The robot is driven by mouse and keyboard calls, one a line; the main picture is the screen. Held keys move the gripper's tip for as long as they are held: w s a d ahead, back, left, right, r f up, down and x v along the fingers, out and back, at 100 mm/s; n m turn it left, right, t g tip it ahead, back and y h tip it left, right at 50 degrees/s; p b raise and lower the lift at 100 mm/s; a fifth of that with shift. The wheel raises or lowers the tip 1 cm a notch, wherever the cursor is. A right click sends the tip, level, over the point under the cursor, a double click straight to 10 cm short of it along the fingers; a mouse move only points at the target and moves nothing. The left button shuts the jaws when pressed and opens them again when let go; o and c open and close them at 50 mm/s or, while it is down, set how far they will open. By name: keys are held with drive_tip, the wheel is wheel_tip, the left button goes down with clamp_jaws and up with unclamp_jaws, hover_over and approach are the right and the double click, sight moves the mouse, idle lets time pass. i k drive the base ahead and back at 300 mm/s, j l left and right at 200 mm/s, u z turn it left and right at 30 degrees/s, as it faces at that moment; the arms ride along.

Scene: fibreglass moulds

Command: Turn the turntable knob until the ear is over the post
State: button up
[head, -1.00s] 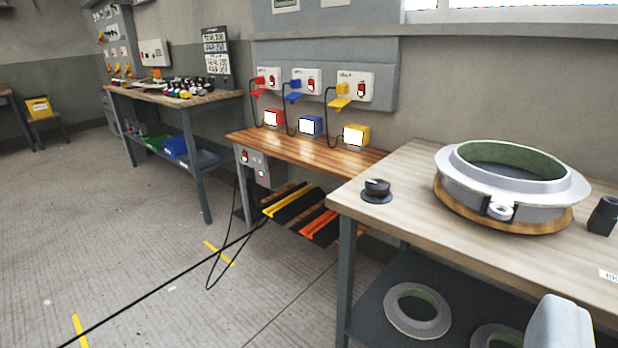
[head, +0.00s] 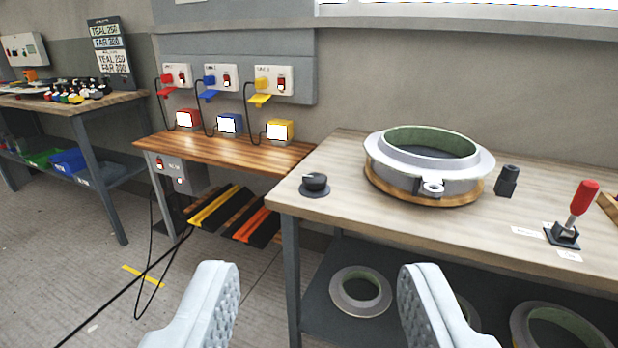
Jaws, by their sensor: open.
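The turntable knob (head: 315,184) is a black round knob on a dark base near the left corner of the wooden bench (head: 345,158). The ring mould (head: 428,165), grey with a green inside, sits on a round wooden turntable (head: 400,195) right of the knob. Its ear (head: 433,188), a light lug with a hole, points to the front, slightly right. The post (head: 507,180) is a short black block on the bench, right of the ring and apart from the ear. My gripper (head: 320,305) is open and empty, its two pale fingers low in front of the bench.
A red-handled lever (head: 581,198) stands on the bench at the right, beside small white labels. Ring moulds (head: 361,291) lie on the lower shelf. A middle bench (head: 230,150) holds red, blue and yellow boxes. Cables hang to the floor at the left.

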sight(314, 180)
drive_tip(key=i+j, duration=0.15)
drive_tip(key=i, duration=0.4)
drive_tip(key=i+j+z, duration=0.15)
drive_tip(key=i, duration=0.45)
